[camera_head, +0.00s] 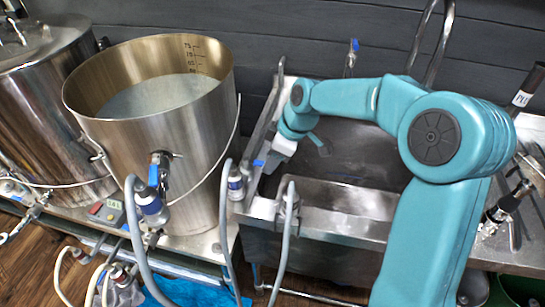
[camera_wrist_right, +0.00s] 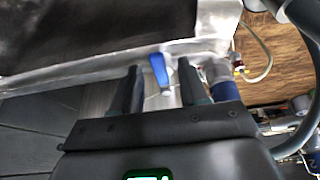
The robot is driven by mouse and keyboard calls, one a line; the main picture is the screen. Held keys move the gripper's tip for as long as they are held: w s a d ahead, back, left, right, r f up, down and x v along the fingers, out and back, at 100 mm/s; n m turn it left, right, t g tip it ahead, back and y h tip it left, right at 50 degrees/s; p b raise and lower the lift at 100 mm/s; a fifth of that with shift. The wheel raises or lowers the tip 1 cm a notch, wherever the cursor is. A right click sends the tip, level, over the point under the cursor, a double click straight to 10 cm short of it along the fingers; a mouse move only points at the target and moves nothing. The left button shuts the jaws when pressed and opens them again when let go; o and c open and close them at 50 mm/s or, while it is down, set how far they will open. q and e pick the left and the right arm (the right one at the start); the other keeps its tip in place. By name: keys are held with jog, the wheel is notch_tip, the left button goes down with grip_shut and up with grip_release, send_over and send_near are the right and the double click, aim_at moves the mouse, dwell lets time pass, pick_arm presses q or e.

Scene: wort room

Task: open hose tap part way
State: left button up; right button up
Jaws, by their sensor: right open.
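The hose tap's blue lever (camera_head: 258,163) shows at the left rim of the sink, beside a blue-and-grey hose fitting (camera_head: 236,183). My right gripper (camera_head: 273,158) reaches down to it from the upper right. In the right wrist view the blue lever (camera_wrist_right: 159,70) lies in the gap between the two dark fingers of my open right gripper (camera_wrist_right: 160,80). The lever appears clear of both fingers; its depth relative to the tips is hard to tell. The tap's body is mostly hidden. My left gripper is in neither view.
The steel sink (camera_head: 345,225) lies below my right arm. A tall steel pot (camera_head: 200,125) with a blue-handled valve (camera_head: 154,172) stands to the left. Grey hoses (camera_head: 284,240) hang at the front. Another blue-handled tap (camera_head: 354,46) is at the back wall.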

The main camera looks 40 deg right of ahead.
jog(key=shift+w+f, duration=0.1)
grip_shut()
jog(key=shift+d, duration=0.1)
jog(key=w+d+n+g+y+p, duration=0.1)
jog(key=w+n+g+p, duration=0.3)
jog(key=n, duration=0.7)
jog(key=shift+w+d+n+p, duration=0.5)
jog(key=shift+w+p, duration=0.75)
jog(key=shift+p, duration=0.65)
jog(key=shift+d, duration=0.1)
